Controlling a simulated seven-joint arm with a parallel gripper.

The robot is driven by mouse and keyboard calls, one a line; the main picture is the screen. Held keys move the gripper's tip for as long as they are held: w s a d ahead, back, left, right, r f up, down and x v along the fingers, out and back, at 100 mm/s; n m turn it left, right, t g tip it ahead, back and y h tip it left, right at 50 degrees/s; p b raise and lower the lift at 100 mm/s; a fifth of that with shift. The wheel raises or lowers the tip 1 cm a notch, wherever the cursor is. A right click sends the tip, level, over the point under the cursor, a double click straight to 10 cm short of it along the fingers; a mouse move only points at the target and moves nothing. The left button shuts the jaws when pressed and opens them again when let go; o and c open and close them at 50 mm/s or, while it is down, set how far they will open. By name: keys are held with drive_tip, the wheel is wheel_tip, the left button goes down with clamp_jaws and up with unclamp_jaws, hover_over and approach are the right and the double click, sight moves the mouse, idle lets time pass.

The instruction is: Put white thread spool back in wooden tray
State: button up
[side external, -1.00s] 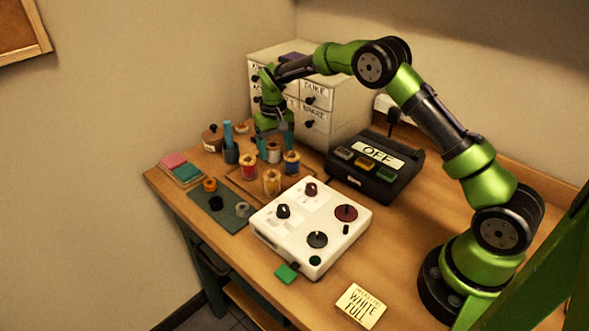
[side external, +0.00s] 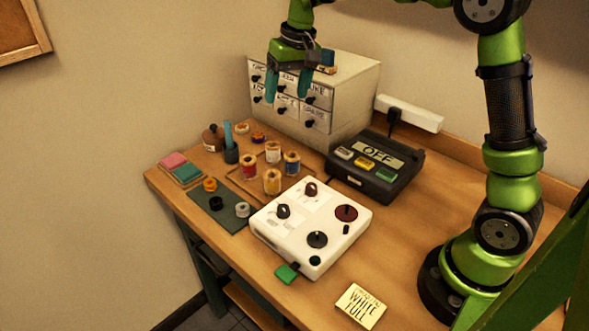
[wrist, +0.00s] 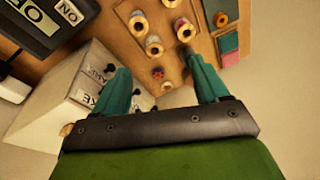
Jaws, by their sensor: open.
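The white thread spool (side external: 273,153) stands upright at the back of the wooden tray (side external: 236,180) and appears to be inside it. Red (side external: 249,168), yellow (side external: 272,183) and blue (side external: 292,163) spools stand in the tray around it. The white spool also shows in the wrist view (wrist: 155,46), beyond the fingertips. My gripper (side external: 287,90) is open and empty, high above the table in front of the drawer cabinet, well clear of the spools. Its two teal fingers are spread apart in the wrist view (wrist: 162,82).
The labelled drawer cabinet (side external: 345,95) stands close behind my gripper. The black OFF box (side external: 375,170) is right of the tray and the white machine (side external: 310,225) in front.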

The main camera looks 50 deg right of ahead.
drive_tip(key=s+a+r+t, duration=0.25)
drive_tip(key=s+r, duration=0.25)
drive_tip(key=s, duration=0.6)
drive_tip(key=s+a+f+t, duration=0.1)
drive_tip(key=s+f, duration=0.1)
drive_tip(key=s, duration=0.4)
drive_tip(key=s+a+f+t+y, duration=0.1)
drive_tip(key=s+f, duration=0.1)
drive_tip(key=s, duration=0.4)
drive_tip(key=shift+s, duration=0.4)
drive_tip(key=shift+t, duration=0.25)
